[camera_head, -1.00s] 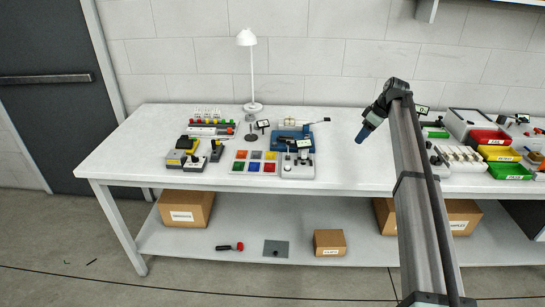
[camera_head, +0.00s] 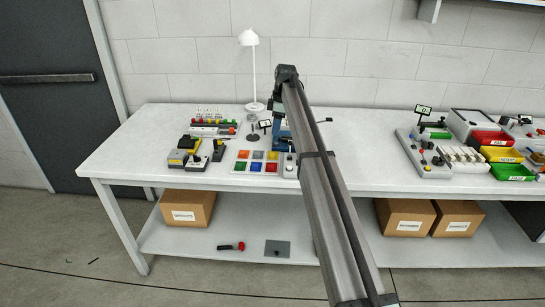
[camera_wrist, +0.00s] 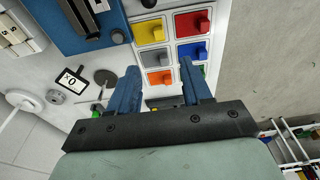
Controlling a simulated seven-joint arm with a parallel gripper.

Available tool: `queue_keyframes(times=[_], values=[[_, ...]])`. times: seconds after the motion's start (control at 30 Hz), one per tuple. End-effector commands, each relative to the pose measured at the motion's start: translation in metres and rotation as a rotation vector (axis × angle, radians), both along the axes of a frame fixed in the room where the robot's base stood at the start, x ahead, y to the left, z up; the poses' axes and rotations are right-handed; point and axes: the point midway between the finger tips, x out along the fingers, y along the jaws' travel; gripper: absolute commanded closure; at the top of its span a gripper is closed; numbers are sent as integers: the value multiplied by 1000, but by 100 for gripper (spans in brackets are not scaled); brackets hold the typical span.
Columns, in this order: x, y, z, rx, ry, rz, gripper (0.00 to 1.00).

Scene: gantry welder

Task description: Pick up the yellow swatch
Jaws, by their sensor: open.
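The yellow swatch (camera_wrist: 150,32) is a small square with a raised block, in a white-framed holder (camera_wrist: 171,64). In the head view, the yellow swatch (camera_head: 273,155) is at the far right corner of the holder. The red swatch (camera_wrist: 192,22) and grey swatch (camera_wrist: 151,58) adjoin it. My gripper (camera_wrist: 159,66) is open and empty, its blue fingers pointing toward the holder. In the wrist view, the fingertips flank the orange swatch (camera_wrist: 160,78), and the yellow swatch lies ahead of them. My arm hides most of the gripper in the head view.
A blue fixture (camera_wrist: 60,40) stands close beside the holder. A white lamp (camera_head: 251,75), a small sign (camera_wrist: 72,78) and black-and-yellow devices (camera_head: 188,153) are nearby. Coloured bins (camera_head: 500,155) stand at the right. The table's front edge is close to the holder.

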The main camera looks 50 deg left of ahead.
Motion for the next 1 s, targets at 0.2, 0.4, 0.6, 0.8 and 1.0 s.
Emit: queue_keyframes(times=[0.2,0.4,0.6,0.8,1.0], values=[[-4,3,-35,-2,2,-1,51],[-7,6,-65,-1,1,-2,51],[-7,7,-76,1,0,-2,51],[-7,7,-94,-1,1,-2,51],[-9,9,-120,0,2,-2,51]])
